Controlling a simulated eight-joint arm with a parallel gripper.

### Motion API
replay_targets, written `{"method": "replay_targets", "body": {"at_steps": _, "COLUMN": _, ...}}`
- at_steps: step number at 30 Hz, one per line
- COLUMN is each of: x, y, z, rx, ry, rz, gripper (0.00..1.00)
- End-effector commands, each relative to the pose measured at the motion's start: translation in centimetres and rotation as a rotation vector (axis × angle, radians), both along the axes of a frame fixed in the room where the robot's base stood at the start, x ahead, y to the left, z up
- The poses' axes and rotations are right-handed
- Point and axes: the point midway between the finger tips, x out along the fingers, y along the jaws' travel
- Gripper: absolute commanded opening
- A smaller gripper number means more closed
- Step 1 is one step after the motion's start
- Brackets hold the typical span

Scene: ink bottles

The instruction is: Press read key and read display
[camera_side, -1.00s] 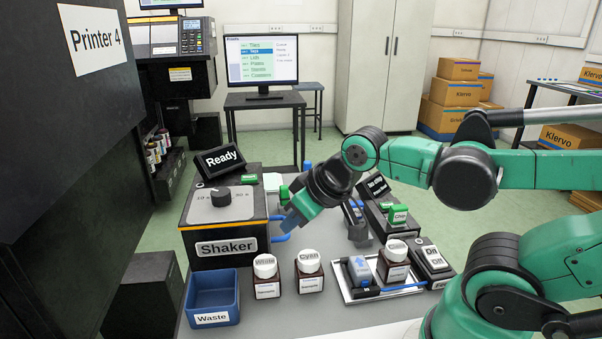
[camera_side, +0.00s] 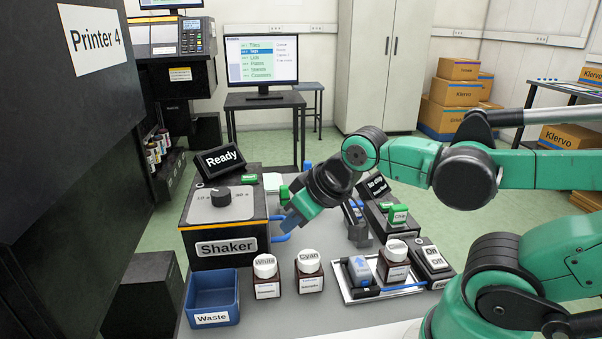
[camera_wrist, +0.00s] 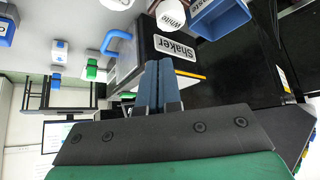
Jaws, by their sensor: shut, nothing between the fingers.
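A black reader (camera_side: 379,208) with a tilted display (camera_side: 377,185) stands right of centre in the side view. The display's white text seems to read "No chip"; a smaller line under it is illegible. A green key or block marked "Chip" (camera_side: 398,214) sits at the reader's front; no key marked "read" is legible. My gripper (camera_side: 289,224) is shut and empty, with blue fingers pointing down and left beside the shaker's blue handle, well left of the reader. In the wrist view its fingers (camera_wrist: 158,88) lie together in front of the shaker (camera_wrist: 175,47).
The shaker (camera_side: 224,220) shows "Ready" on its screen (camera_side: 220,159). White (camera_side: 266,278) and cyan (camera_side: 309,273) bottles stand in front, beside the blue waste bin (camera_side: 212,297). An On/Off box (camera_side: 432,262) stands right.

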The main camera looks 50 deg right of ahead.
Motion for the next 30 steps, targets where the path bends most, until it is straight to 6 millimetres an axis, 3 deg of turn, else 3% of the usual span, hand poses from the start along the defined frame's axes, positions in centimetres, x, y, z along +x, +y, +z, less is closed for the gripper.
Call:
{"method": "replay_targets", "body": {"at_steps": 7, "x": 0.2, "y": -0.6, "z": 0.1, "rx": 0.013, "ry": -0.003, "rz": -0.034, "gripper": 0.0}}
{"method": "replay_targets", "body": {"at_steps": 11, "x": 1.0, "y": -3.1, "z": 0.3, "rx": 0.061, "ry": -0.016, "rz": -0.161, "gripper": 0.0}}
{"method": "replay_targets", "body": {"at_steps": 14, "x": 1.5, "y": -6.5, "z": 0.6, "rx": 0.122, "ry": -0.039, "rz": -0.324, "gripper": 0.0}}
{"method": "replay_targets", "body": {"at_steps": 20, "x": 1.2, "y": -15.1, "z": 0.9, "rx": 0.261, "ry": -0.126, "rz": -0.696, "gripper": 0.0}}
{"method": "replay_targets", "body": {"at_steps": 24, "x": -0.5, "y": -21.1, "z": 1.0, "rx": 0.345, "ry": -0.207, "rz": -0.938, "gripper": 0.0}}
{"method": "replay_targets", "body": {"at_steps": 30, "x": -3.7, "y": -26.9, "z": 0.8, "rx": 0.422, "ry": -0.306, "rz": -1.174, "gripper": 0.0}}
